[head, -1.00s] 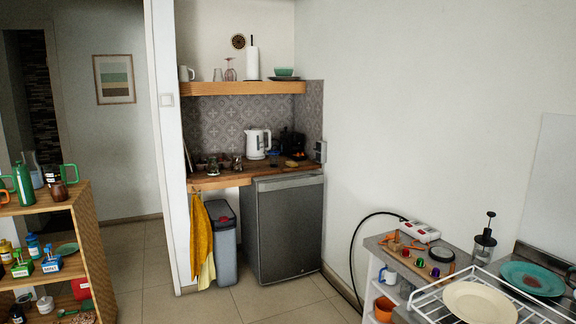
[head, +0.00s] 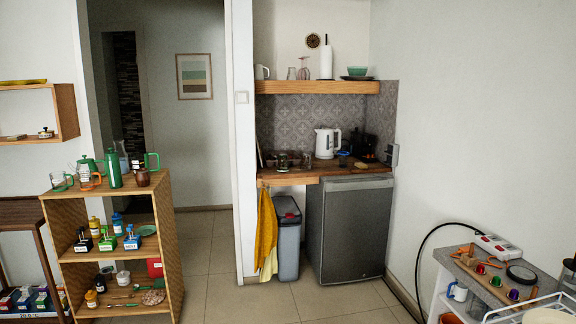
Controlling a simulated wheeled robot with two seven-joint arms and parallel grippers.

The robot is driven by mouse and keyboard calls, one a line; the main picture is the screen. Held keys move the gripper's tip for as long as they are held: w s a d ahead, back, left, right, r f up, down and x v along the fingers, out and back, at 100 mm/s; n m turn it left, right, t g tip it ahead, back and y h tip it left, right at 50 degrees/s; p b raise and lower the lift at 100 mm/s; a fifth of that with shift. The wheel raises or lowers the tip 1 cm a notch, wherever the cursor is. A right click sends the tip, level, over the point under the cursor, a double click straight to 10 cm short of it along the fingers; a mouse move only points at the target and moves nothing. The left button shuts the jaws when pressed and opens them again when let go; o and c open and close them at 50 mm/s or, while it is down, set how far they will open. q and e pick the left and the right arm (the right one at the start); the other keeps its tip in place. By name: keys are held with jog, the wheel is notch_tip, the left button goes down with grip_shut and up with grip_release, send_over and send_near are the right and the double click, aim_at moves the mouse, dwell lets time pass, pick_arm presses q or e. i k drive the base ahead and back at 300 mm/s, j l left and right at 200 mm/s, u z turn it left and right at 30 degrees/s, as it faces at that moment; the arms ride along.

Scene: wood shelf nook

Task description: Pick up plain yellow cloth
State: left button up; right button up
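Two cloths hang at the left end of the wooden counter, beside the white wall edge. One is a deep orange-yellow cloth (head: 265,235), long and narrow. A paler yellow cloth (head: 269,265) shows below and behind it, mostly hidden. At this distance I cannot tell whether either has a pattern. Neither of my grippers is in view.
A grey bin (head: 288,240) stands just right of the cloths, and a grey mini fridge (head: 348,230) beyond it. A wooden shelf unit (head: 172,225) with bottles and jugs stands at left. A cluttered side counter (head: 450,262) is at lower right. Tiled floor (head: 225,300) lies open between.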

aim_at(361, 166)
jog(key=z, duration=0.15)
jog(key=i, duration=5)
jog(key=l+z, duration=0.1)
jog(key=z, duration=0.45)
